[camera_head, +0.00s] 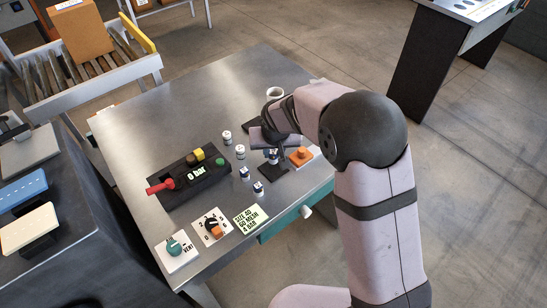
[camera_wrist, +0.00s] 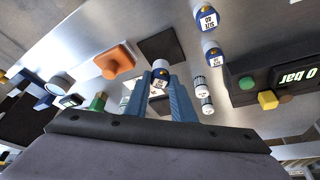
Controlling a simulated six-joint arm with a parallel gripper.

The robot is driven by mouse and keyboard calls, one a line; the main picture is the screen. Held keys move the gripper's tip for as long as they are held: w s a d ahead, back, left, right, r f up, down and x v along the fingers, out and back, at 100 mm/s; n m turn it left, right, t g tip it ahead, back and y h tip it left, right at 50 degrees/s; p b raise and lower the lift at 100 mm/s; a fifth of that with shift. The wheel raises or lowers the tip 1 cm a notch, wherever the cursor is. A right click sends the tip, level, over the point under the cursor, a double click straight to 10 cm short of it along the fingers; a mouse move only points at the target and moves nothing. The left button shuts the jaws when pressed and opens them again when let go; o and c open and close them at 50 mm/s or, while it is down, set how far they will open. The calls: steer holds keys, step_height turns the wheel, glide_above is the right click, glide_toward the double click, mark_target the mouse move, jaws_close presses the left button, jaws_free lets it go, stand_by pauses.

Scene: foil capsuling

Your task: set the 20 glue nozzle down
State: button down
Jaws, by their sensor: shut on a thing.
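I cannot tell whether the nozzle touches the pad.
Two blue-marked nozzles (camera_head: 244,174) and two white ones (camera_head: 240,152) stand left of the gripper. The black 0 bar box (camera_head: 190,178), a selector dial (camera_head: 212,226) and a note (camera_head: 251,218) lie left and in front.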

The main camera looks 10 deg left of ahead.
mark_target(274, 157)
steer(key=shift+f+p, duration=0.4)
steer(key=shift+f, duration=1.4)
steer(key=shift+f, duration=0.2)
steer(key=c, duration=1.5)
jaws_free()
steer(key=shift+r, duration=0.1)
steer(key=shift+r, duration=0.25)
steer(key=b+v, duration=0.3)
steer(key=v, duration=0.9)
steer(key=shift+b, duration=0.3)
steer(key=shift+d+f, duration=0.1)
steer(key=shift+d, duration=0.05)
